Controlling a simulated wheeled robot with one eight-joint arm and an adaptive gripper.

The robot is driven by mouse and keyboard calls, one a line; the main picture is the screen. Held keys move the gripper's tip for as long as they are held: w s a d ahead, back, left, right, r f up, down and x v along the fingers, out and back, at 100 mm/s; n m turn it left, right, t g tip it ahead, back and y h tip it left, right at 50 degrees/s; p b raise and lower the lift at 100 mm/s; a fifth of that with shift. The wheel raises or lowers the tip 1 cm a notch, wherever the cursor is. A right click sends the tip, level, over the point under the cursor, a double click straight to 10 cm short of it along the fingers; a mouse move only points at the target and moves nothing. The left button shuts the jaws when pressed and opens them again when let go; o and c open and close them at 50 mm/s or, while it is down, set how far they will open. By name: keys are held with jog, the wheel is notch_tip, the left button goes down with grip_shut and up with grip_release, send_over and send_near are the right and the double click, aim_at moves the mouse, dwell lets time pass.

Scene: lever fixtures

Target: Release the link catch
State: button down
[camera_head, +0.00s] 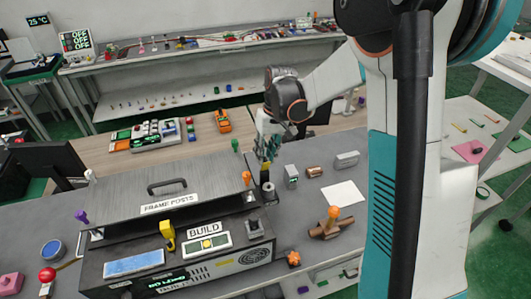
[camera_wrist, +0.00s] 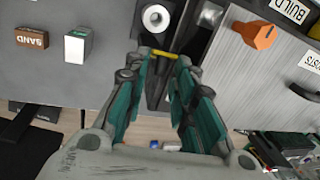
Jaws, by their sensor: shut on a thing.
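My gripper (camera_head: 267,158) hangs above the right end of the grey machine with the FRAME POSTS label (camera_head: 170,203). In the wrist view its teal fingers (camera_wrist: 168,62) are shut on a narrow dark piece with a yellow strip (camera_wrist: 163,53). The fingers hide most of the held piece.
An orange knob (camera_wrist: 259,36) and a black handle (camera_head: 168,186) stand on the machine's lid. The BUILD panel (camera_head: 207,243) and a yellow lever (camera_head: 167,235) are in front. Small blocks, including the SAND block (camera_wrist: 32,38), lie on the grey table to the right.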

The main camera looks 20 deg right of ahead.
jog(key=shift+w+f+g+b, duration=0.15)
jog(key=shift+w+g+b, duration=0.6)
jog(key=shift+g, duration=0.4)
jog(key=shift+w+f+g+b, duration=0.15)
jog(key=shift+w+g+b, duration=0.55)
jog(key=shift+g, duration=0.45)
jog(key=shift+w, duration=0.1)
jog(key=c, duration=1.7)
grip_release()
jog(key=shift+o, duration=0.2)
jog(key=shift+r, duration=0.1)
jog(key=v, duration=1.1)
jog(key=shift+w+d+r, duration=0.15)
jog(key=shift+r, duration=0.2)
